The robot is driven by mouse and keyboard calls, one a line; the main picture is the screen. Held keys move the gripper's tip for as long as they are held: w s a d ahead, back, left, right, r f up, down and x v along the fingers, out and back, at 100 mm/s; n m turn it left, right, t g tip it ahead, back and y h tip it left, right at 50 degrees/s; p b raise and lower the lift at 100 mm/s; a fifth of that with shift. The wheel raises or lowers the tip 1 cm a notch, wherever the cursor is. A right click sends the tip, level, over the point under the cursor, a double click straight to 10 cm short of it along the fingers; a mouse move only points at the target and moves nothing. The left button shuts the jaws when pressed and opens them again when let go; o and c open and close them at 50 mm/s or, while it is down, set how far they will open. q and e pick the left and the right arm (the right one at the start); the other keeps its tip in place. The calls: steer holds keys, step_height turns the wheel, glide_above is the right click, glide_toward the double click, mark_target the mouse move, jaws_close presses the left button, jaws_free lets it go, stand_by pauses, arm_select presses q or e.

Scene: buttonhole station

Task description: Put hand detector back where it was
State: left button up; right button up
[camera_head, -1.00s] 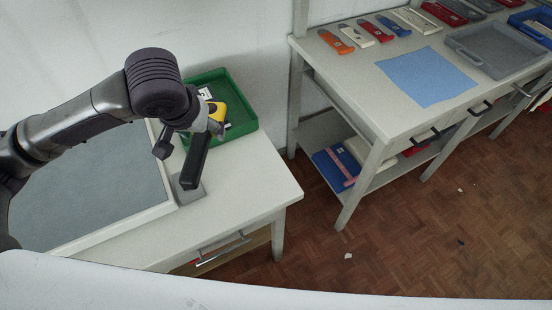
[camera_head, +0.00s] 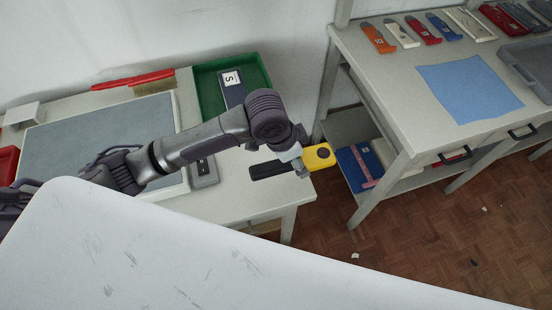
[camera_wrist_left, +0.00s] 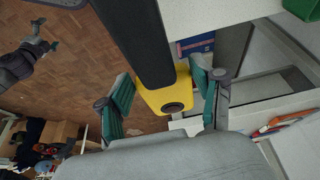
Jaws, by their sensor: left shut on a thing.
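The hand detector is a black bar (camera_head: 271,170) with a yellow end (camera_head: 320,156). My left gripper (camera_head: 297,161) is shut on it near the yellow end and holds it by the right edge of the left table. In the left wrist view the yellow end (camera_wrist_left: 172,93) sits between the fingers of my left gripper (camera_wrist_left: 163,97), and the black bar (camera_wrist_left: 133,35) runs up out of view. A small grey plate (camera_head: 205,173) lies on the table beside the grey mat, partly hidden by my arm. My right gripper (camera_wrist_left: 46,36) shows small and open in the wrist view.
A green tray (camera_head: 262,68) with a dark item labelled S stands at the table's back. A grey mat (camera_head: 85,130) lies to its left. A second table (camera_head: 385,85) at right bears colored tools and a blue cloth (camera_head: 470,90). Open floor lies between the tables.

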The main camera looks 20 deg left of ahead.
arm_select(q)
steer(key=a+f, duration=0.1)
steer(key=a, duration=0.1)
steer(key=w+a+f, duration=0.2)
steer(key=a, duration=0.1)
steer(key=shift+w+a+f+p, duration=0.25)
steer(key=shift+a+f+p, duration=0.05)
steer(key=shift+p, duration=0.05)
steer(key=shift+w+a+f, duration=0.1)
steer(key=shift+f, duration=0.05)
step_height(320, 180, down, 3)
steer(key=shift+f+p, duration=0.1)
steer(key=shift+p, duration=0.25)
steer(key=shift+f, duration=0.5)
arm_select(e)
steer(key=shift+s+d+r, duration=0.15)
steer(key=shift+d+r, duration=0.05)
steer(key=shift+r, duration=0.2)
steer(key=shift+s+d+r, duration=0.15)
steer(key=shift+d+r, duration=0.05)
steer(key=shift+r, duration=0.2)
arm_select(q)
steer(key=o, duration=1.3)
arm_select(e)
steer(key=shift+a, duration=0.25)
